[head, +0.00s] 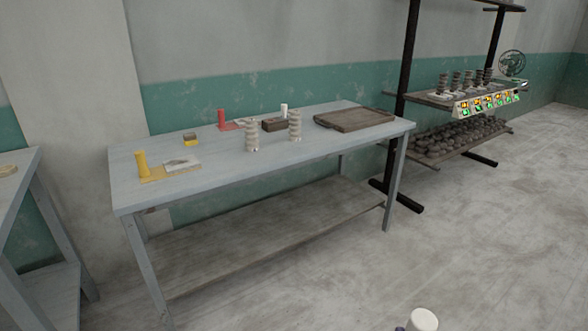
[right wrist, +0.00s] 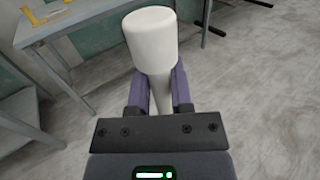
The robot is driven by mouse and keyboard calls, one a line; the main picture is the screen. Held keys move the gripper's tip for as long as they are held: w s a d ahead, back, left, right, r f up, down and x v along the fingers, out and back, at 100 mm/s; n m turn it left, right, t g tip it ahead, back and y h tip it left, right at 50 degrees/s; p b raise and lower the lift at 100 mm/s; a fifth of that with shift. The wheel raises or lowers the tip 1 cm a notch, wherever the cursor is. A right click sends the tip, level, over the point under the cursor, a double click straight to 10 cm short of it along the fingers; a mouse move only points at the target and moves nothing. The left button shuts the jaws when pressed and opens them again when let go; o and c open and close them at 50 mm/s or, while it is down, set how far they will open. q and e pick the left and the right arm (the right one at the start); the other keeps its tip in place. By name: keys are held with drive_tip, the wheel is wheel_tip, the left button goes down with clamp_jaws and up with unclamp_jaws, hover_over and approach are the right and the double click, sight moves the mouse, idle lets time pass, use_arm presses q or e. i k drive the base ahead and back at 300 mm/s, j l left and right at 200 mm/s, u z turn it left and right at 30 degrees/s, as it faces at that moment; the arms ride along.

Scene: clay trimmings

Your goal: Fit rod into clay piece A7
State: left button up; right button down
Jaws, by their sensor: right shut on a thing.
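My right gripper (right wrist: 160,88) is shut on a white rod (right wrist: 150,40) with a thick rounded head and a thinner shaft between the purple fingers. The rod's head also shows at the bottom edge of the head view (head: 423,319), above the floor and well in front of the table. More ribbed pieces (head: 468,81) stand on the rack shelf. No label A7 is readable. My left gripper is not in view.
A dark-post rack stands at right. The floor in front is clear.

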sight(295, 119)
drive_tip(key=i+l+u, duration=0.35)
drive_tip(key=i, duration=0.4)
drive_tip(key=i+l+u, duration=0.35)
drive_tip(key=i, duration=0.4)
drive_tip(key=i+l+u, duration=0.35)
drive_tip(key=i+l, duration=0.35)
